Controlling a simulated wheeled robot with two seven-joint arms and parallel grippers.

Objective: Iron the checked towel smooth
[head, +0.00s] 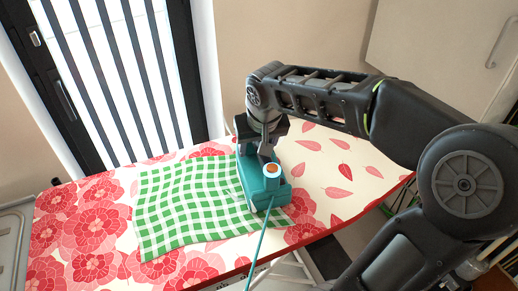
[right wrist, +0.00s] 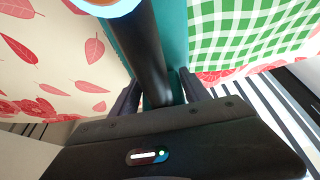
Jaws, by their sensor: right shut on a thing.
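A green and white checked towel (head: 185,200) lies on the floral ironing board, with wavy lines across its checks. It also shows at the upper right of the right wrist view (right wrist: 235,35). A teal iron (head: 258,188) stands on the towel's right edge, its cord running down toward the front. My right gripper (head: 267,138) comes from above and is shut on the iron's dark handle (right wrist: 148,50). The iron hides the part of the towel under it. My left gripper is not in view.
The ironing board (head: 90,225) has a red and cream flower cover, bare to the right of the iron (head: 335,170). A grey metal frame (head: 12,230) stands at the left edge. A striped window door (head: 120,70) and a beige wall are behind.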

